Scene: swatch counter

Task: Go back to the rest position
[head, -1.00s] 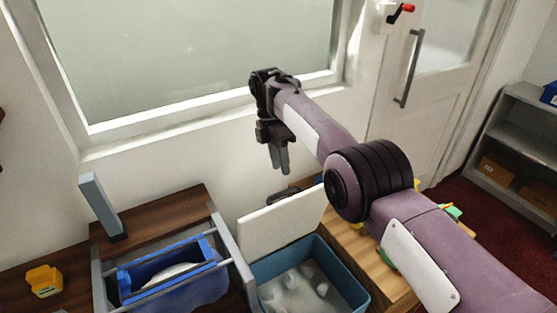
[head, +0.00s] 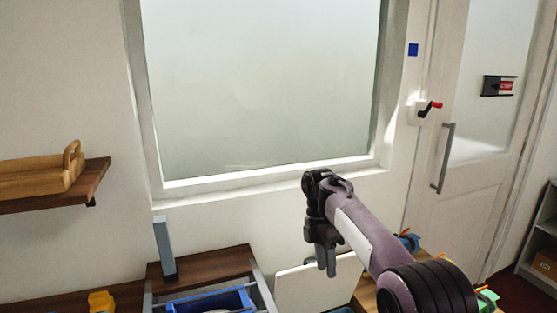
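My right gripper (head: 326,262) hangs fingers down at the end of my purple arm, in front of the white wall below the window. Its two grey fingers look close together, with nothing seen between them; the small gap is hard to judge. Behind and below it is a white panel (head: 305,287). My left gripper is not in the head view.
A grey upright block (head: 164,248) and a yellow object (head: 101,302) stand left. A wall shelf (head: 88,186) holds a wooden tray (head: 40,176). A door (head: 470,180) is right.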

